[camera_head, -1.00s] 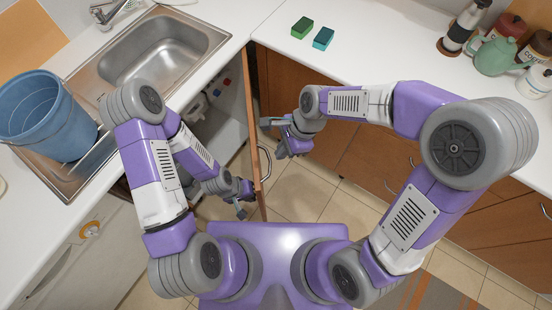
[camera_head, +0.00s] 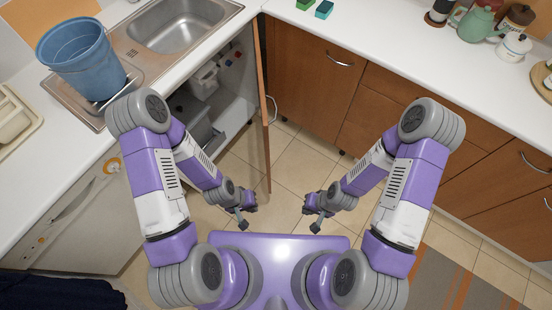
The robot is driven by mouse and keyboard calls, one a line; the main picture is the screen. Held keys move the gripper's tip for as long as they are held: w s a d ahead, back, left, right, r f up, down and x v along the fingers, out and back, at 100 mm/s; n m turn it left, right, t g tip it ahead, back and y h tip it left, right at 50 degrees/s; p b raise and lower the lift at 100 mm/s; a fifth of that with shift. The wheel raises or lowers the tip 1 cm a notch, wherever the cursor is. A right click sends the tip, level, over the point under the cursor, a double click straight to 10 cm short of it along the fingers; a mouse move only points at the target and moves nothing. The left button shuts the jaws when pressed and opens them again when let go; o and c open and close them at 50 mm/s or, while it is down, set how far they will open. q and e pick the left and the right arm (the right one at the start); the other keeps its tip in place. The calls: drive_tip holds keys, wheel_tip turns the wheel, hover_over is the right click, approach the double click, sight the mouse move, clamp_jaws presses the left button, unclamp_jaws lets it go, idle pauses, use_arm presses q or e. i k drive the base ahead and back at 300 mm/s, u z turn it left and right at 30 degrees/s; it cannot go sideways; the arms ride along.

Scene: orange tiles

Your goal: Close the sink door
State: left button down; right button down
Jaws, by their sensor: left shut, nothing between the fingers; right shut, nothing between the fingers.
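The sink door (camera_head: 262,95) is a brown wooden panel, seen nearly edge-on. It stands open, swung out from the cabinet under the sink, with its handle (camera_head: 272,108) on the right-hand side. The open cabinet (camera_head: 222,100) shows to the left of the door, with pipes and bins inside. My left gripper (camera_head: 246,222) is shut and empty, low in front of the cabinet, left of and nearer than the door's lower end. My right gripper (camera_head: 312,222) is shut and empty, to the right of the door and apart from it.
The metal sink (camera_head: 170,28) is set in the white counter above the cabinet, with a blue bucket (camera_head: 85,62) on its drainer. A white dishwasher (camera_head: 75,215) stands at left. Closed brown drawers (camera_head: 385,110) line the right. Tiled floor (camera_head: 285,165) is free between my grippers.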

sight(264, 124)
drive_tip(key=u, duration=0.2)
drive_tip(key=k, duration=0.15)
drive_tip(key=z, duration=1.15)
drive_tip(key=i, duration=0.8)
drive_tip(key=u, duration=1.65)
